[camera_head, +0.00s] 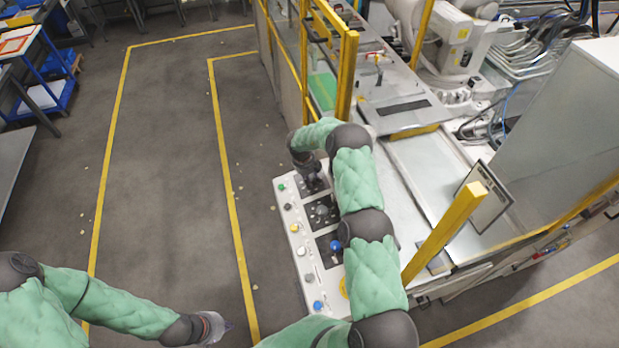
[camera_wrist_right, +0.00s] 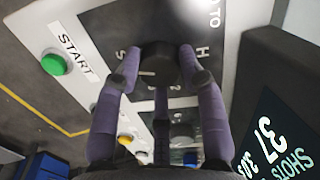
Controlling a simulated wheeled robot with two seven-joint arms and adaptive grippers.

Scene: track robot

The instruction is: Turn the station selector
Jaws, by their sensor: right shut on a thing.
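The station selector is a round black knob (camera_wrist_right: 157,60) on a dark plate with white letters and digits around it, seen in the right wrist view. A white pointer line shows on its near side. My right gripper (camera_head: 312,180) is at the far end of the white control panel (camera_head: 290,215) in the head view. Its purple fingers (camera_wrist_right: 159,68) are shut on the knob, one on either side, with another finger below. In the head view the knob is hidden by the gripper. My left gripper (camera_head: 216,327) is low at the left, away from the panel; its finger opening is unclear.
A green START button (camera_wrist_right: 54,64) sits beside the selector plate. Several other knobs and buttons, including a blue knob (camera_head: 336,245) and a blue button (camera_head: 318,305), line the panel. A yellow post (camera_head: 445,232) stands right of my right arm. The floor at left is clear.

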